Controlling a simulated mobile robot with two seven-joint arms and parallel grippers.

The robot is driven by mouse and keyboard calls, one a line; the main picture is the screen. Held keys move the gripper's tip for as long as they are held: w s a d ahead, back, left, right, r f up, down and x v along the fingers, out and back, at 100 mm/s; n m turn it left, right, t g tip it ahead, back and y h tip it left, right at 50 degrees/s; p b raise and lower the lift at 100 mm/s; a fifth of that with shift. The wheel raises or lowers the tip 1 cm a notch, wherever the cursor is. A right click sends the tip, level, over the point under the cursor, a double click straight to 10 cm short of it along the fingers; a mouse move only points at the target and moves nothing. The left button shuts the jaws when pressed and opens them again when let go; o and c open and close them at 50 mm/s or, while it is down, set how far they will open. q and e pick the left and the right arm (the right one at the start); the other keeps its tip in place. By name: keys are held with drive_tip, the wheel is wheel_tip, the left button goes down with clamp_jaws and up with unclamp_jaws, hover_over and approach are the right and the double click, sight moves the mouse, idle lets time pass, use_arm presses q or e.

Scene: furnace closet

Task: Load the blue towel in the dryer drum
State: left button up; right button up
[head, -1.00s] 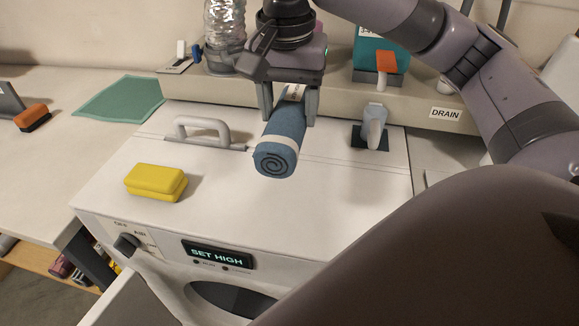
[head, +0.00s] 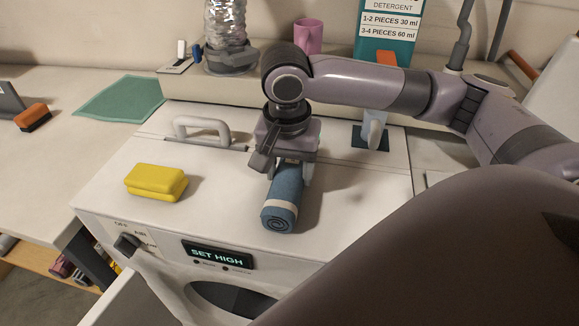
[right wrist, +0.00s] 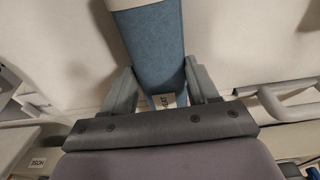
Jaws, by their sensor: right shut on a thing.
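The rolled blue towel (head: 283,200) with a pale band is held by my right gripper (head: 291,172), just above or at the front part of the white dryer top; I cannot tell if it touches. In the right wrist view the towel (right wrist: 155,55) runs between the two fingers of the gripper (right wrist: 163,95), with a small label near them. The dryer (head: 225,200) has a display reading SET HIGH. Its round drum opening (head: 228,298) shows at the bottom of the head view, partly hidden, with the open door (head: 130,302) left of it. My left gripper is not seen.
A yellow sponge (head: 155,182) and a grey handle (head: 200,128) are on the dryer top, left of the towel. A teal detergent box (head: 390,30) and a pink cup (head: 308,36) stand behind. A green cloth (head: 120,99) lies on the left counter.

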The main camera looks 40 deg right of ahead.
sight(289, 177)
drive_tip(key=shift+f, duration=0.15)
drive_tip(key=o, duration=1.2)
drive_tip(key=r, duration=0.8)
drive_tip(key=s+a+r, duration=0.1)
drive_tip(key=r, duration=0.3)
drive_tip(key=shift+r, duration=0.1)
